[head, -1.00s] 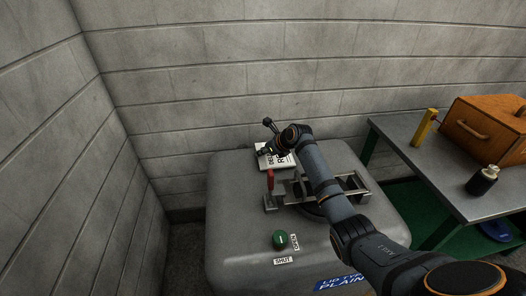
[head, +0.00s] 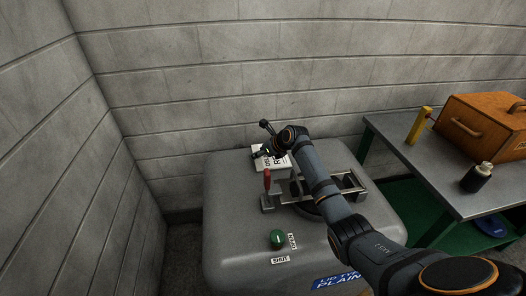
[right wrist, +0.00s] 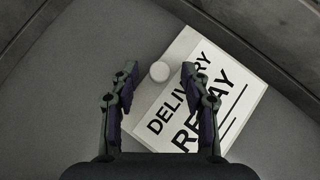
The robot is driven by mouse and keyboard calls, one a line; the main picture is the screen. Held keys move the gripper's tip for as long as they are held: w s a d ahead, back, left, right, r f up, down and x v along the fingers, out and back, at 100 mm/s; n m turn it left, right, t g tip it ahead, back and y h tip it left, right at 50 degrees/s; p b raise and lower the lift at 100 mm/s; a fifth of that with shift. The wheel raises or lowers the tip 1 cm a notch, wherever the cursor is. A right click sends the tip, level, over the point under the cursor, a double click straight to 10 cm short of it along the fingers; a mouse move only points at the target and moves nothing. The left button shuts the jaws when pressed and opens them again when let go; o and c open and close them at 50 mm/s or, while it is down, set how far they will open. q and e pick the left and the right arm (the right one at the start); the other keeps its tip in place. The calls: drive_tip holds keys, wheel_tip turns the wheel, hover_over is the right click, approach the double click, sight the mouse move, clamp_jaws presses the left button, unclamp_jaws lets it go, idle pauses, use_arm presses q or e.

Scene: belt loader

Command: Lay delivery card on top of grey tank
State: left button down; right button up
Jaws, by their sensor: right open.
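The white delivery card (head: 268,160), with black lettering, lies flat on the back of the grey tank's top (head: 225,200). My right gripper (head: 262,153) is at the card's back left part in the head view, partly covered by its own arm. In the right wrist view my right gripper (right wrist: 160,72) is open, its fingers apart above the card (right wrist: 240,88). A round white knob (right wrist: 159,71) at the card's edge shows between the fingertips. I cannot tell whether the fingers touch it. My left gripper is not in view.
A red-handled lever (head: 267,180) and a metal lid clamp (head: 345,184) stand on the tank near the card. A green knob (head: 277,239) sits further forward.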

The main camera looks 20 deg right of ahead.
drive_tip(key=v, duration=1.1)
drive_tip(key=shift+s+r, duration=0.2)
